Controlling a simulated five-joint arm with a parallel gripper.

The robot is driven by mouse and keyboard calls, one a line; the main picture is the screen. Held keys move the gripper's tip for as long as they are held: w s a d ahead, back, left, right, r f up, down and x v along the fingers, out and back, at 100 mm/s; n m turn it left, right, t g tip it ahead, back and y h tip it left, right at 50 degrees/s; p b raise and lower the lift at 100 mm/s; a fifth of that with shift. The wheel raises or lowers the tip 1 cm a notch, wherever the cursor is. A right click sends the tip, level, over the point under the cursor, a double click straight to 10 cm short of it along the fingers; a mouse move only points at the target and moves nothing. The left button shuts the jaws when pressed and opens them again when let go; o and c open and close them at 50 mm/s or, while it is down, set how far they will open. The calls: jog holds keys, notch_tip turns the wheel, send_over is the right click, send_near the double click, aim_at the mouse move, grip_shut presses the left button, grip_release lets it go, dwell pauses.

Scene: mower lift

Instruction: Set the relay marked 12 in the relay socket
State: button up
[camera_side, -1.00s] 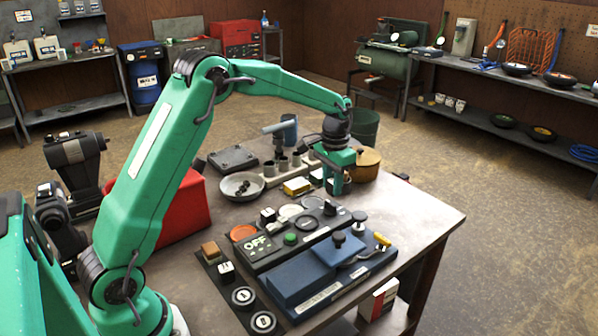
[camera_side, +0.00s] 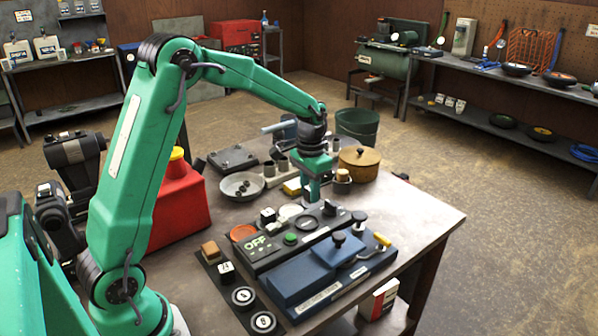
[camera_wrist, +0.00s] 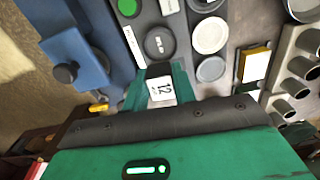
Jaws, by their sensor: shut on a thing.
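The relay marked 12 (camera_wrist: 161,89) is a small block with a white face and a dark side. In the wrist view it sits between the teal fingers of my gripper (camera_wrist: 160,82), which is shut on it. In the side view my gripper (camera_side: 313,194) points down just behind the dark control panel (camera_side: 258,254); the relay cannot be made out there. In the wrist view the relay is close to a dark round piece (camera_wrist: 160,43) on the panel, but I cannot tell whether they touch. I cannot tell which part is the relay socket.
The panel carries an OFF label, a green button (camera_side: 290,239) and round pieces. A blue box (camera_side: 300,279) with a knob is in front. A grey bowl (camera_side: 242,186), brown lidded pot (camera_side: 359,164) and red can (camera_side: 180,212) stand around. The table's right side is clear.

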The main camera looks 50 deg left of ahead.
jog(key=shift+s+f, duration=0.1)
jog(key=shift+s, duration=0.55)
jog(key=shift+f, duration=0.1)
send_over(305, 224)
jog(key=shift+s+f, duration=0.1)
jog(key=shift+f, duration=2.65)
jog(key=shift+f, duration=0.6)
jog(key=o, duration=0.7)
jog(key=shift+r, duration=5.5)
